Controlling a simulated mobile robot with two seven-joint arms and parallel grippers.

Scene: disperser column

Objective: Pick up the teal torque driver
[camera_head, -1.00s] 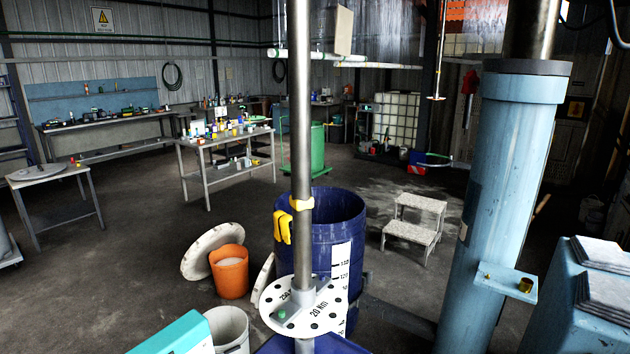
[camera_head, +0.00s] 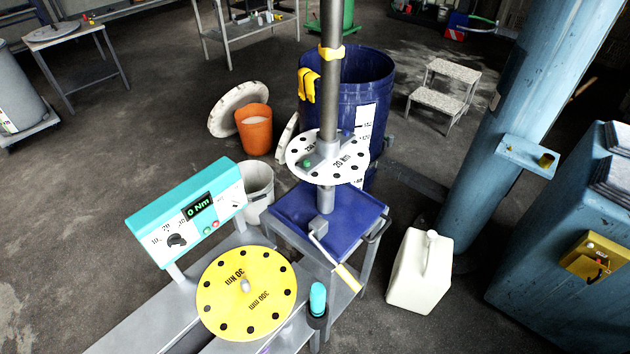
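A small upright object with a teal top (camera_head: 317,298), which looks like the torque driver's handle, stands in a dark holder (camera_head: 317,318) at the bench's right edge. Its lower part is hidden in the holder. It is just right of a yellow disc (camera_head: 246,290) marked 30 Nm and 300 mm. A teal box (camera_head: 190,212) with a display reading 0 Nm stands behind the disc. Neither of my grippers is in view.
A steel shaft (camera_head: 331,90) with a white disc (camera_head: 300,150) rises over a blue-topped stand (camera_head: 290,212) with a crank handle (camera_head: 347,278). A white jerrycan (camera_head: 415,275) stands on the floor at right. A blue drum (camera_head: 375,95) and orange bucket (camera_head: 254,130) are behind.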

